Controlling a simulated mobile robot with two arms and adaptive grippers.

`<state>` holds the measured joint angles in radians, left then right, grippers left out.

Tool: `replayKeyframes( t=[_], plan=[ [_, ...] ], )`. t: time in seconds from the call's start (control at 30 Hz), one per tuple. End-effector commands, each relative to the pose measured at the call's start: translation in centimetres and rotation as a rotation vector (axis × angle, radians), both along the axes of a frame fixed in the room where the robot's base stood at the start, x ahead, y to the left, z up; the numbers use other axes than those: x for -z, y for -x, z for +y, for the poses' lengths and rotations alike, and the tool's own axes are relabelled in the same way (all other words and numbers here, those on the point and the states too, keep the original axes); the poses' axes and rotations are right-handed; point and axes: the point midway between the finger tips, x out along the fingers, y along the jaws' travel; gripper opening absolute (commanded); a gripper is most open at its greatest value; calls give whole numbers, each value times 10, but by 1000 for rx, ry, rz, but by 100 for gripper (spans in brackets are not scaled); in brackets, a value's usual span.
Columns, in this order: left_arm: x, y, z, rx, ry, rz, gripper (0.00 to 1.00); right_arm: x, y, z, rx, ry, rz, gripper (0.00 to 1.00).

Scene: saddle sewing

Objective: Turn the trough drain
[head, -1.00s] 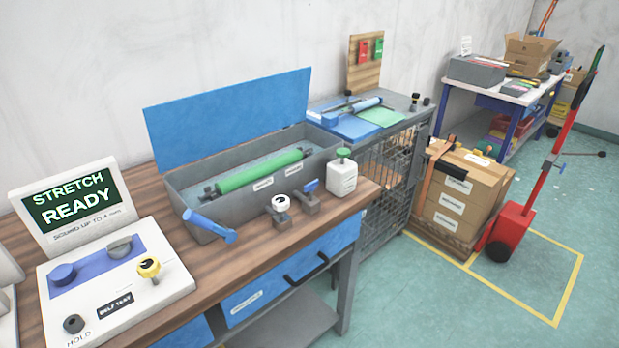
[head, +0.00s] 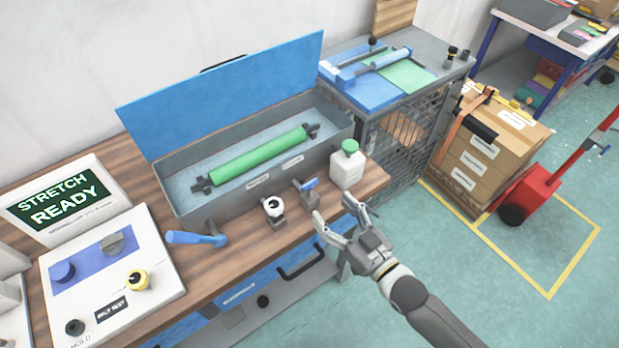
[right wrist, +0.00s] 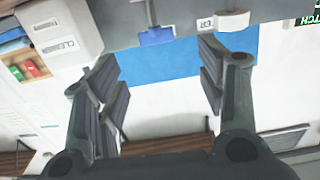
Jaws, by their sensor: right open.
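The grey trough (head: 335,140) stands on the wooden bench with its blue lid (head: 230,90) raised and a green roller (head: 258,156) inside. At its front, a small valve with a blue lever (head: 309,184) stands beside a fitting with a white round knob (head: 273,207). No readable label tells which is the drain. My right gripper (head: 335,210) is open and empty at the bench's front edge, just in front of the blue-lever valve and apart from it. In the right wrist view, a blue lever (right wrist: 157,36) shows ahead, between the open fingers (right wrist: 158,80). My left gripper is not in view.
A white bottle with a green cap (head: 347,165) stands right of the valves. A blue handle (head: 195,238) sticks out at the trough's left front. A control panel (head: 110,275) reading "STRETCH READY" is at left. Boxes (head: 490,150) stand on the floor at right.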

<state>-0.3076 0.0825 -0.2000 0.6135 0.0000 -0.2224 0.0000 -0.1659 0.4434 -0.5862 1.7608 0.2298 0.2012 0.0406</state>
Motion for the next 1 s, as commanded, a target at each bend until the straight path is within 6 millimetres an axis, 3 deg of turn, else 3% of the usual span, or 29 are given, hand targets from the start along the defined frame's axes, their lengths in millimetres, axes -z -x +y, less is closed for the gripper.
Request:
replayKeyframes(
  t=[0.3,0.5,0.97,1.0],
  plan=[
    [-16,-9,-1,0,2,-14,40,-2,-49,34,2,1,-1,64],
    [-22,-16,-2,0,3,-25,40,0,-72,51,3,2,1,64],
    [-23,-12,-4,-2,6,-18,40,1,-81,58,2,3,2,64],
    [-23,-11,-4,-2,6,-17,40,1,-81,58,2,3,1,60]
  ],
)
